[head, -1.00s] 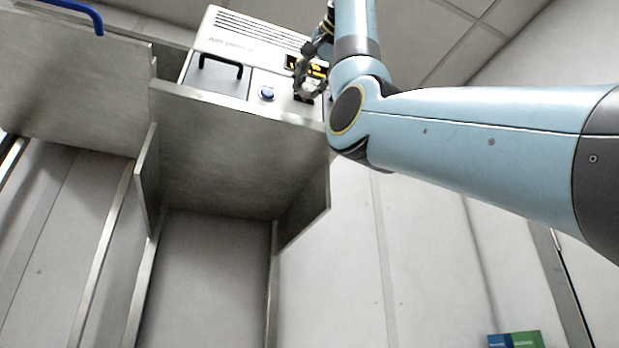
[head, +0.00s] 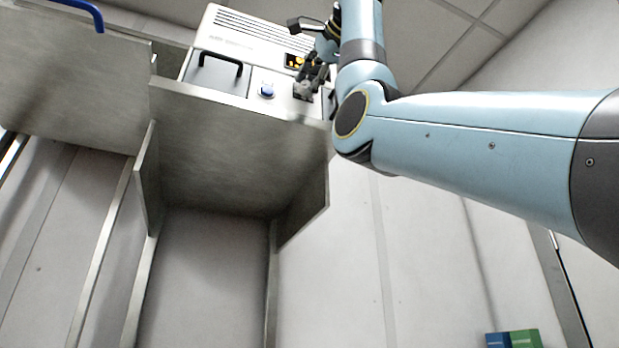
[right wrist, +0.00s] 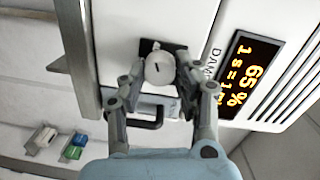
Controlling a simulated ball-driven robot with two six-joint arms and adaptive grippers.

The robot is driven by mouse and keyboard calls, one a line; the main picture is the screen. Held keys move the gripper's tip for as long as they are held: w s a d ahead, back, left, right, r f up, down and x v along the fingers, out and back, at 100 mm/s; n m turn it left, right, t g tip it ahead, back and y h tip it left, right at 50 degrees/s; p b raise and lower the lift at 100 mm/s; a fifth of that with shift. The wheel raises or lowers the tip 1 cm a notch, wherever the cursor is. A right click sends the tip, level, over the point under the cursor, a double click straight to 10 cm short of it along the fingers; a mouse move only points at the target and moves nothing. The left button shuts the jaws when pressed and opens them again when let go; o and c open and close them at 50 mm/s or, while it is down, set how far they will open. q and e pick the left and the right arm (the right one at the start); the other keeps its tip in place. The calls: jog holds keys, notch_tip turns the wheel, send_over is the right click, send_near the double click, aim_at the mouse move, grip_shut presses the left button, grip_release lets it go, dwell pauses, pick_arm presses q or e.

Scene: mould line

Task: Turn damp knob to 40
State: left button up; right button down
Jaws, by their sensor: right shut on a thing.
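A label starting "DAM" is partly hidden by a finger. In the head view my right gripper (head: 304,90) is at the front of the white machine (head: 250,42), below the display (head: 294,61). My left gripper is out of view.
A blue button (head: 267,90) and a black handle (head: 220,68) sit left of the knob on the machine. A metal shelf (head: 235,150) stands in front of and below it. Small green and blue boxes (head: 514,339) lie at lower right.

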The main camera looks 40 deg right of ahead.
jog(key=shift+m, duration=0.4)
jog(key=shift+f, duration=0.1)
jog(key=c, duration=1)
grip_release()
jog(key=shift+s+d, duration=0.1)
jog(key=shift+o, duration=0.2)
jog(key=s+a, duration=0.1)
jog(key=s, duration=0.6)
jog(key=shift+s+a+r, duration=0.15)
jog(key=shift+a+r, duration=0.05)
jog(key=shift+r, duration=0.05)
